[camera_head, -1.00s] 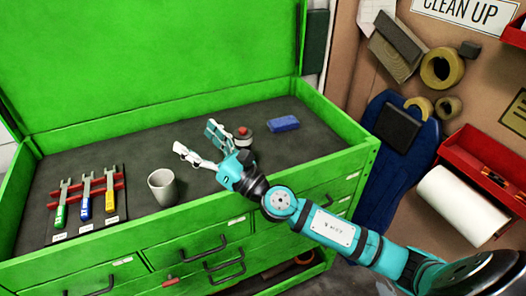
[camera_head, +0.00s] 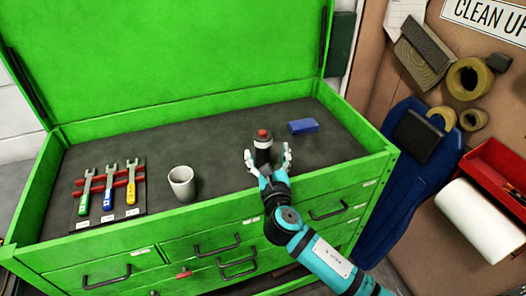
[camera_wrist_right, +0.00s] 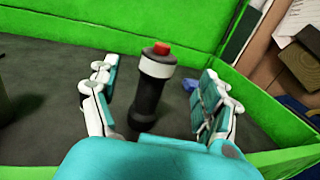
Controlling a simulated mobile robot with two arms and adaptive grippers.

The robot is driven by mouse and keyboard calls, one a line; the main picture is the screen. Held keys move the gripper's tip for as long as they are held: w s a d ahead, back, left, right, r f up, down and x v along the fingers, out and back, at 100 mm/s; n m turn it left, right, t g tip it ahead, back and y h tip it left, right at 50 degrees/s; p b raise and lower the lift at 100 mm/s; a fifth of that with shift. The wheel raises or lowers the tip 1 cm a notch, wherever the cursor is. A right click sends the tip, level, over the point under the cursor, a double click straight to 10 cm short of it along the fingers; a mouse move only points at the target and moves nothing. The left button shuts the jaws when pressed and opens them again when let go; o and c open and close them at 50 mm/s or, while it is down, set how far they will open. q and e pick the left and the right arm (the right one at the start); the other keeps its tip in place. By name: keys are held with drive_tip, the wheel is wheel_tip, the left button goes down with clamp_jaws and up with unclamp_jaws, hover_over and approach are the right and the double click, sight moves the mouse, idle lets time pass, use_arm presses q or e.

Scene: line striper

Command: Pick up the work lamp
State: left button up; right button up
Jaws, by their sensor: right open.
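The work lamp (camera_head: 263,147) is a dark upright cylinder with a pale band and a red button on top. It stands on the dark top of the green tool chest. In the right wrist view the lamp (camera_wrist_right: 151,88) stands between the spread fingers, with clear space on both sides. My right gripper (camera_head: 267,158) is open around the near side of the lamp, and its fingers (camera_wrist_right: 158,98) do not appear to touch it. The lower end of the lamp is partly hidden by the gripper in the head view. My left gripper is not in view.
A grey cup (camera_head: 182,184) stands left of the lamp. Several coloured wrenches sit on a rack (camera_head: 133,210) at the left. A blue block (camera_head: 303,126) lies behind and right of the lamp. The chest's green rim (camera_head: 340,168) borders the surface.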

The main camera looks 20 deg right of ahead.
sight(264, 143)
drive_tip(key=w, duration=0.2)
drive_tip(key=shift+w+d, duration=0.2)
drive_tip(key=shift+w, duration=0.1)
drive_tip(key=shift+w+d+p, duration=0.2)
drive_tip(key=shift+w+p, duration=0.2)
drive_tip(key=shift+w, duration=0.9)
drive_tip(key=shift+w+d+p, duration=0.2)
drive_tip(key=shift+w+p, duration=0.2)
drive_tip(key=shift+w, duration=0.9)
drive_tip(key=shift+s, duration=0.15)
drive_tip(key=c, duration=0.3)
clamp_jaws()
